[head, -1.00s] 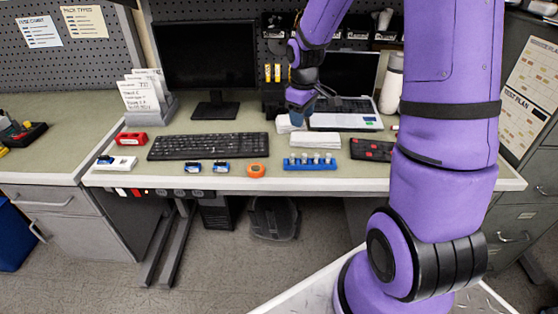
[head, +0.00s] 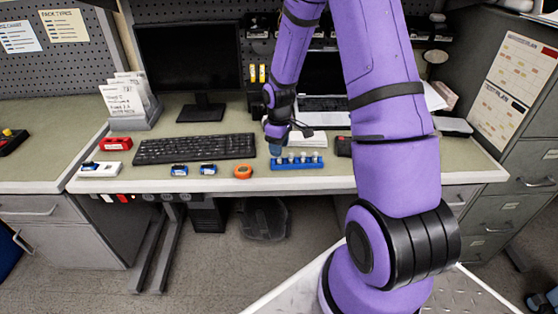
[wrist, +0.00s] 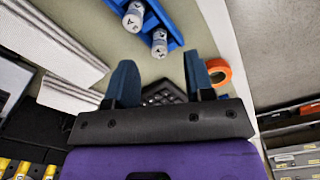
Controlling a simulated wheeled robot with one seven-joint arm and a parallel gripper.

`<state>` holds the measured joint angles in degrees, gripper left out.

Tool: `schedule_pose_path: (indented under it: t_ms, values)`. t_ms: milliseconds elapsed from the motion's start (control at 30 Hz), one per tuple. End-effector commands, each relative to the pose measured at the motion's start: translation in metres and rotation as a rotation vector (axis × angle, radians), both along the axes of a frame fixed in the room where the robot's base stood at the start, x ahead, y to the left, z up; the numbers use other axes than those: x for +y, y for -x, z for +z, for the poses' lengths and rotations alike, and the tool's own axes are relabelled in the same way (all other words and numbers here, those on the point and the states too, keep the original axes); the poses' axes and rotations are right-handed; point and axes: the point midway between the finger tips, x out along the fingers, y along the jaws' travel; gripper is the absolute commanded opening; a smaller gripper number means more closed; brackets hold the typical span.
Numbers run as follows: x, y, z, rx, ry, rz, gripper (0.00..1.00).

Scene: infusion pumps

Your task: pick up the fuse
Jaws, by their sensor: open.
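Several small fuses (head: 303,155) stand upright in a blue rack (head: 298,165) near the front edge of the table. In the wrist view two fuses (wrist: 159,42) with grey-white bodies and dark letters show in part of the blue rack (wrist: 176,32) at the top. My gripper (head: 277,148) is over the table at the left end of the rack. In the wrist view my gripper (wrist: 160,82) has its two blue fingers spread apart with nothing held between them. The nearer fuse lies just beyond the fingertips in that picture. The exact height gap cannot be told.
A keyboard (head: 195,148) lies left of the rack. An orange tape roll (head: 243,171) sits on the table close to the rack and shows beside the right finger in the wrist view (wrist: 220,71). White stacked sheets (wrist: 55,45) lie left there. Two blue items (head: 208,169) lie before the keyboard.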

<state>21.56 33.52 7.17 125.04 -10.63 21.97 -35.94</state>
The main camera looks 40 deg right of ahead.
Motion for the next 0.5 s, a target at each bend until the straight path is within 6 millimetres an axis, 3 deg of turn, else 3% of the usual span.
schedule_pose_path:
  t_ms: [233,500]
  values:
    - [0.000,0.001,-0.034,0.003,-0.001,0.000,0.49]
    - [-0.001,0.000,-0.044,0.000,0.000,0.000,0.49]
